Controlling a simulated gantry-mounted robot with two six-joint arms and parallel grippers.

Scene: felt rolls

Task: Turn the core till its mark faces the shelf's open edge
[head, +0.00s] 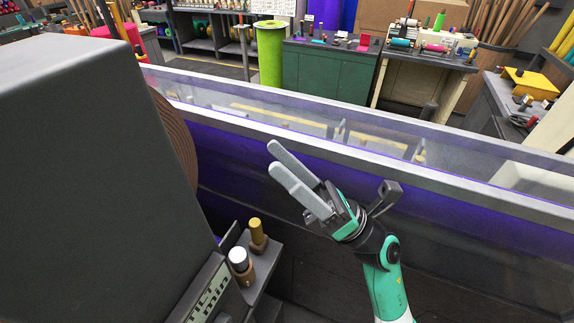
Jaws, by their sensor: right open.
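A small grey shelf (262,276) sticks out at the lower middle, beside a large dark grey box-like body. On it stands a short brown cylinder with a pale top (240,264), which may be the core; I cannot make out a mark on it. Behind it stands a mustard-yellow and brown peg-like piece (258,236), upright. My right gripper (273,159) is open and empty, up and to the right of the shelf, apart from both pieces. Its fingers point up and left, in front of the long purple-lined panel. My left gripper is not in view.
The dark grey body (90,190) fills the left side and hides part of the shelf's surroundings. A long clear-topped rail (400,172) crosses behind my gripper. Benches, a green roll (270,55) and a green cabinet (328,72) stand farther back.

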